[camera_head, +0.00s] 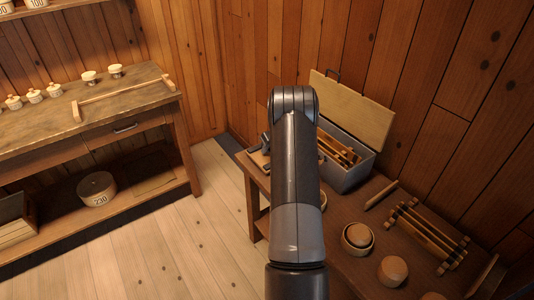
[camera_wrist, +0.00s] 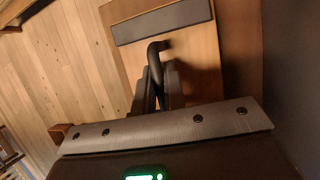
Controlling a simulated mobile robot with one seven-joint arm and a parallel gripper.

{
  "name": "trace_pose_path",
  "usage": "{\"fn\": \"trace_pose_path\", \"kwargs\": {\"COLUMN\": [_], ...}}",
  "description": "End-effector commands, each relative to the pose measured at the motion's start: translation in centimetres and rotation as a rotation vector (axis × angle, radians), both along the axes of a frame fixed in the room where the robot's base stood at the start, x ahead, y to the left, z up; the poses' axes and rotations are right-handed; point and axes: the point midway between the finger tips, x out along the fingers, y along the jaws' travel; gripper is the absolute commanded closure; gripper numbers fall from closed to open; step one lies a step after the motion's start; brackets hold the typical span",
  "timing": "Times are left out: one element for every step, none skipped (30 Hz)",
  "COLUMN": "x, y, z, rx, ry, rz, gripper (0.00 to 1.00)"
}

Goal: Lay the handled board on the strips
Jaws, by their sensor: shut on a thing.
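My gripper (camera_wrist: 160,88) is shut on the dark curved handle (camera_wrist: 156,62) of a wooden board (camera_wrist: 205,55) in the wrist view. The board is tan, with a flat dark grey piece across it. In the head view my arm hides most of the gripper, and only a bit of the board (camera_head: 258,158) shows left of the arm, at the far end of the right bench. I cannot tell whether it touches the bench. Parallel wooden strips with dark crosspieces (camera_head: 427,236) lie on the bench at right. Similar strips (camera_head: 338,150) are in an open grey box.
The grey box (camera_head: 350,175) has its lid (camera_head: 350,108) raised against the wall. Round wooden bowls (camera_head: 357,238) (camera_head: 392,270) and a short stick (camera_head: 381,195) lie near the strips. A workbench (camera_head: 90,105) with spools stands at left, with bare floor (camera_head: 205,215) between the benches.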

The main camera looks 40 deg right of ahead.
Motion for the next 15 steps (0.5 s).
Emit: {"fn": "trace_pose_path", "kwargs": {"x": [0.2,0.2,0.2,0.2,0.1,0.2,0.2,0.2,0.2,0.1,0.1,0.2,0.2,0.2,0.2], "y": [-0.1,0.0,-0.1,-0.1,-0.1,0.0,0.0,0.0,0.0,0.0,-0.1,-0.1,0.0,0.1,0.3], "z": [1.2,1.8,2.6,3.1,3.7,4.4,5.0,5.5,6.0,6.5,6.9,7.4,7.6,7.9,8.2], "rx": [-0.004,-0.003,-0.004,-0.005,-0.004,-0.004,-0.004,-0.004,-0.003,-0.003,-0.004,-0.004,-0.003,-0.002,-0.002], "ry": [-0.006,-0.005,-0.006,-0.006,-0.005,-0.005,-0.005,-0.005,-0.004,-0.004,-0.005,-0.004,-0.004,-0.004,-0.004], "rz": [0.000,0.000,0.000,0.000,0.001,0.001,0.002,0.002,0.001,0.000,0.000,0.001,0.004,0.009,0.020], "gripper": [1.00,1.00,1.00,1.00,1.00,1.00,1.00,1.00,1.00,1.00,1.00,1.00,1.00,1.00,1.00]}}
